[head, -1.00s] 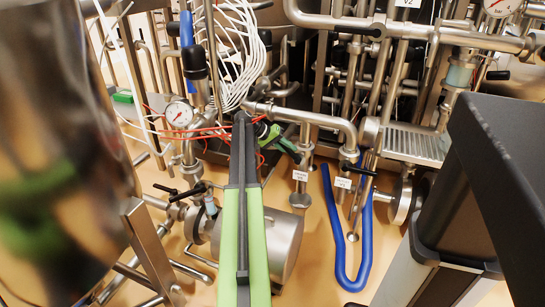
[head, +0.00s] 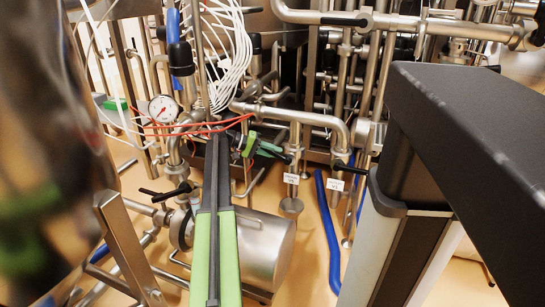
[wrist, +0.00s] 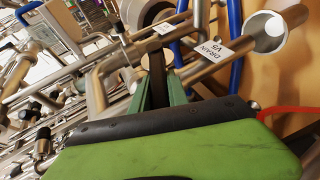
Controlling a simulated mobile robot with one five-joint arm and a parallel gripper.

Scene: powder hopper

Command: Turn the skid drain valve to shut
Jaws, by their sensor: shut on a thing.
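My gripper (head: 273,151) is at the end of my green and black arm in the head view, beside a vertical steel pipe. In the wrist view its two green fingers (wrist: 159,88) are shut on a dark valve handle (wrist: 157,65) standing up between them. A white tag reading "DRAIN V5" (wrist: 211,52) hangs just right of the fingers. A white tag (head: 291,178) also hangs just below the fingers in the head view, its text too small to read. The fingers hide part of the handle, and its exact angle to the pipe is unclear.
A horizontal steel pipe (head: 290,115) runs just above my gripper. Another white tag (head: 335,184) and a blue hose (head: 329,235) are to the right. A steel cylinder (head: 265,248) lies below. A gauge (head: 163,108) and red wires are to the left. Bare floor shows around the hose.

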